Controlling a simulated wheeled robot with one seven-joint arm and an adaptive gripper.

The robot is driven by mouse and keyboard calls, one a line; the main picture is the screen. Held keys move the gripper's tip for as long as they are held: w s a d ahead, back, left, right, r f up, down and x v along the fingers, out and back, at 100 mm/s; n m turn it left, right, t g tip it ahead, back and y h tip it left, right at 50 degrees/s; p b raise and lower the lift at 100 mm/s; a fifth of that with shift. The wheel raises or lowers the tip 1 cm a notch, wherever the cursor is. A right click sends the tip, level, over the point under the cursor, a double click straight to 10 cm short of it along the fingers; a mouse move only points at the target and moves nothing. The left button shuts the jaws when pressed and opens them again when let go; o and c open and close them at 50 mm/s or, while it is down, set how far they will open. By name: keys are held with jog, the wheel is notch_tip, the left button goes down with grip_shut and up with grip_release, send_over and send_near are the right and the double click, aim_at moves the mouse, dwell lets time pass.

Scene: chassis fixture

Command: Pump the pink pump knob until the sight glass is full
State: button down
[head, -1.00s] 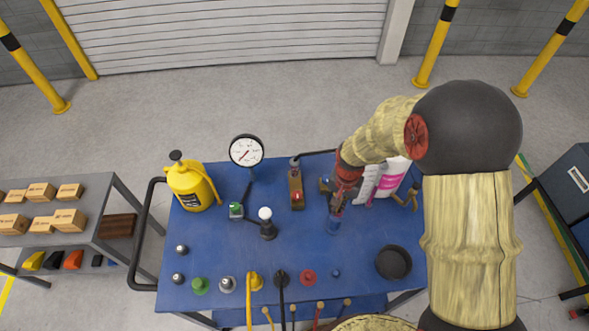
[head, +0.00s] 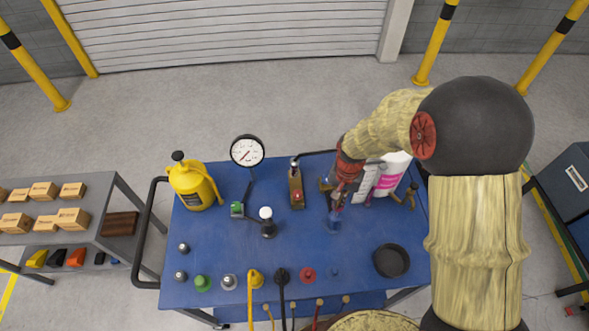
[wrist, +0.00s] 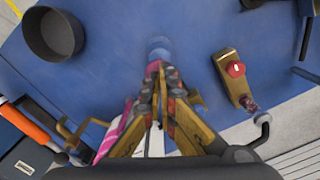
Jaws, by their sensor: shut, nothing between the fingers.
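My gripper (head: 337,202) is shut and empty, pointing down over the right half of the blue table. In the wrist view its fingertips (wrist: 160,76) are just short of a blue round part (wrist: 160,48), which also shows below them in the head view (head: 333,226). A small pink piece (wrist: 152,68) shows beside the fingertips; I cannot tell whether they touch it or whether it is the pump knob. A white container with a pink marking (head: 388,180) stands behind the gripper, partly hidden. I cannot clearly make out the sight glass or its level.
A brass block with a red button (head: 296,188) stands left of my gripper. A black round dish (head: 391,261) lies front right. A pressure gauge (head: 247,151), a yellow canister (head: 191,186) and a white-topped lever (head: 266,221) stand left. Several knobs line the front edge.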

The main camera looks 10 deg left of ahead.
notch_tip(320, 180, down, 2)
jog(key=shift+f+b, duration=0.25)
jog(key=shift+b, duration=0.45)
jog(key=shift+r+p, duration=1.05)
jog(key=shift+r, duration=0.55)
jog(key=shift+r+p, duration=1.8)
jog(key=shift+r, duration=1.3)
jog(key=shift+f, duration=0.1)
